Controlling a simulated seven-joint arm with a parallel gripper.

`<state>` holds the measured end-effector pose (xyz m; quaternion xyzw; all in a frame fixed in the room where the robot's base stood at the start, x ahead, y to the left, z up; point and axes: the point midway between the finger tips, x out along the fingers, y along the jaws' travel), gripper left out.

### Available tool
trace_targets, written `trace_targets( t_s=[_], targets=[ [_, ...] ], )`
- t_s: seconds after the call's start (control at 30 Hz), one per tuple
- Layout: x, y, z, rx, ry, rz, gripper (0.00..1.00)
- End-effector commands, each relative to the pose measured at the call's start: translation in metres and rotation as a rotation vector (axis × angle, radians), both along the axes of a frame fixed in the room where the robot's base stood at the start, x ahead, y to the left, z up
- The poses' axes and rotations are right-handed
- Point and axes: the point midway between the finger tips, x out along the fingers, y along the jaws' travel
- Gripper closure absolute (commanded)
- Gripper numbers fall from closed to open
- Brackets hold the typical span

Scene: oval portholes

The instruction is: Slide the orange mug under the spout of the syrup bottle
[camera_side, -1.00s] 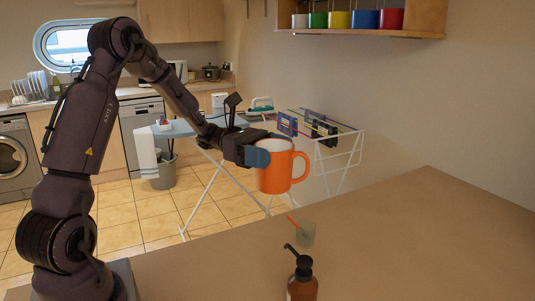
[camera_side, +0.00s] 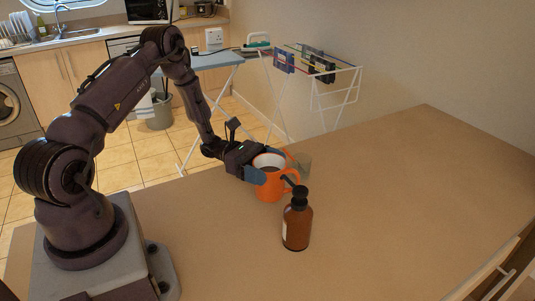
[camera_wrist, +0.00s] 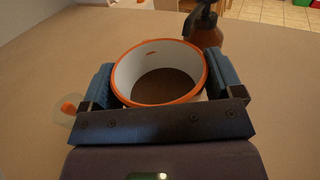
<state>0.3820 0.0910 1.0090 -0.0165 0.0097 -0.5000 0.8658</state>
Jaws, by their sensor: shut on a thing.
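The orange mug (camera_side: 268,187) with a white inside stands upright, low at the worktop; whether its base touches is hard to tell. My gripper (camera_side: 267,166) is shut on it, blue fingers on opposite sides of the body. In the wrist view the mug (camera_wrist: 160,98) sits between both fingers, its inside brown and shadowed toward the bottom. The brown syrup bottle (camera_side: 297,228) with a black pump stands upright just beyond the mug, right and nearer the side camera. Its spout (camera_side: 287,180) points toward the mug and overlaps the handle side in the side view. The bottle (camera_wrist: 205,36) also shows past the mug's far rim.
A small clear glass (camera_side: 303,165) with an orange stick stands close behind the mug; it shows left of my gripper in the wrist view (camera_wrist: 68,108). The wooden worktop (camera_side: 410,190) is clear to the right. Its back edge lies behind the mug.

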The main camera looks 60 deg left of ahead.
Motion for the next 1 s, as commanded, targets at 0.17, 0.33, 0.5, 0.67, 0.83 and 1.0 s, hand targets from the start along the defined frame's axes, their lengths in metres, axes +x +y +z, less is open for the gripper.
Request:
trace_targets(
  t_s=[0.17,0.33,0.5,0.67,0.83,1.0],
  targets=[
    [0.0,-0.001,-0.01,-0.003,-0.002,-0.001,0.55],
    [0.0,0.0,-0.024,-0.004,0.0,-0.001,0.55],
    [0.0,0.0,-0.039,-0.003,-0.001,0.0,0.55],
    [0.001,-0.013,-0.04,-0.004,-0.003,-0.001,0.55],
    [0.0,-0.028,-0.041,-0.004,-0.001,-0.002,0.55],
    [0.0,-0.04,-0.041,-0.003,-0.002,0.0,0.55]
  ],
)
